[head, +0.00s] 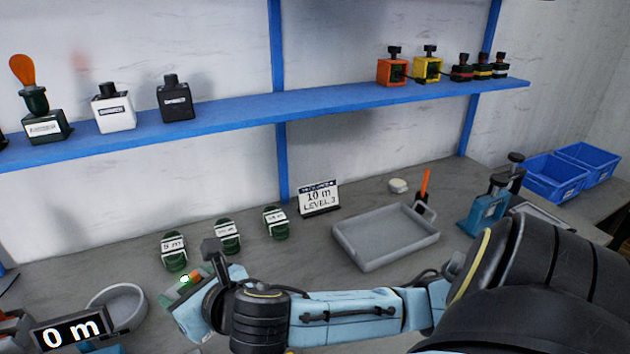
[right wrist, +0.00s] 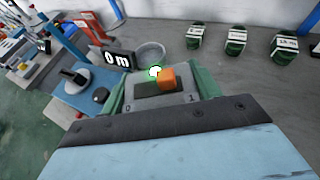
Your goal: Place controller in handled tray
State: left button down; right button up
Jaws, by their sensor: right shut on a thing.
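The controller (head: 179,291) is a small grey and green box with an orange rocker switch and a lit green lamp. In the right wrist view its top face (right wrist: 150,103) shows, with marks by the switch. My right gripper (head: 190,294) is shut on the controller at the lower left of the head view, over the bench; its body hides part of the controller. The grey rectangular tray (head: 385,253) lies on the bench right of centre, well to the right of my right gripper. Its floor looks empty. My left gripper is not in view.
Several green spools (head: 227,237) stand behind the right gripper. A round grey dish (head: 129,297) and a "0 m" display (head: 70,330) are at lower left. Blue bins (head: 552,184) sit far right. A blue shelf (head: 340,103) runs above.

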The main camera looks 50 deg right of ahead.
aim_at(380, 246)
jog(key=u, duration=1.55)
jog(key=k, duration=1.1)
jog(key=z, duration=2.15)
jog(key=i, duration=0.5)
jog(key=u, duration=0.1)
